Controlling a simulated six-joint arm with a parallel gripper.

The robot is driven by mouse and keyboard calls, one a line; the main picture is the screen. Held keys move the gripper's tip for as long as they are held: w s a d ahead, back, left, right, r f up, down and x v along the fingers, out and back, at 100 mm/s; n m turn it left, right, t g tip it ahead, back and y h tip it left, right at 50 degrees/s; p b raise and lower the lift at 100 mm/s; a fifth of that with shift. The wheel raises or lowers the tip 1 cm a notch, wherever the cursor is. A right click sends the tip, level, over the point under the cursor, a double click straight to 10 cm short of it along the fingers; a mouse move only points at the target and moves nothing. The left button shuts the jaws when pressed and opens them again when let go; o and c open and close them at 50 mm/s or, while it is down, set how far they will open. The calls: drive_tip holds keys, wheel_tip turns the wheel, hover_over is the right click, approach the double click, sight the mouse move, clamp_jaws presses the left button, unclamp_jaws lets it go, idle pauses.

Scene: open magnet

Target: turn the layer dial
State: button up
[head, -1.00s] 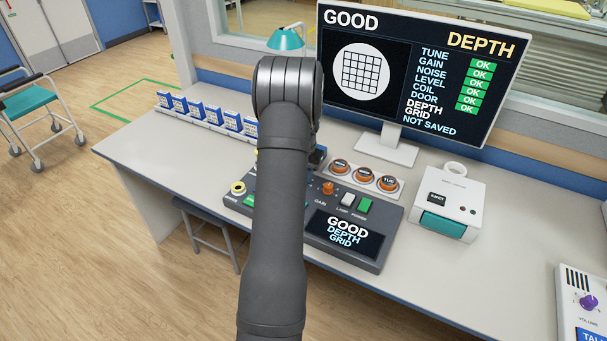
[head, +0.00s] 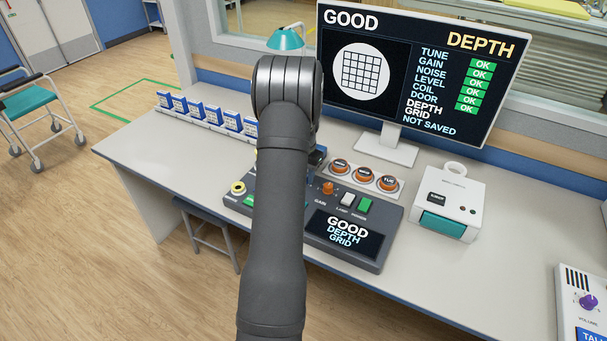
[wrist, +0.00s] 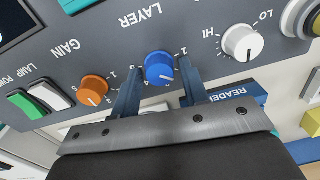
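The blue layer dial (wrist: 159,67) sits on the grey console under the word LAYER in the wrist view. Whether the fingertips are down at the panel surface is hard to tell. In the head view my arm hides the layer dial. The console (head: 395,213) has a small screen (head: 345,236) reading GOOD, DEPTH GRID.
The orange gain dial (wrist: 93,90) is close left of my fingers; the white HI/LO dial (wrist: 240,42) is to their right. White and green buttons (wrist: 26,103) lie further left. A monitor (head: 415,75) reads DEPTH GRID, NOT SAVED. A white printer-like box (head: 447,202) stands right of the console.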

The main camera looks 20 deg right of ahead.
drive_tip(key=shift+o, duration=0.4)
wheel_tip(320, 180, up, 17)
drive_tip(key=shift+s+d+r, duration=0.2)
drive_tip(key=shift+s+d, duration=0.05)
drive_tip(key=shift+f, duration=0.15)
drive_tip(key=f, duration=1.7)
drive_tip(key=shift+w+a+f, duration=0.1)
drive_tip(key=shift+w+a, duration=0.15)
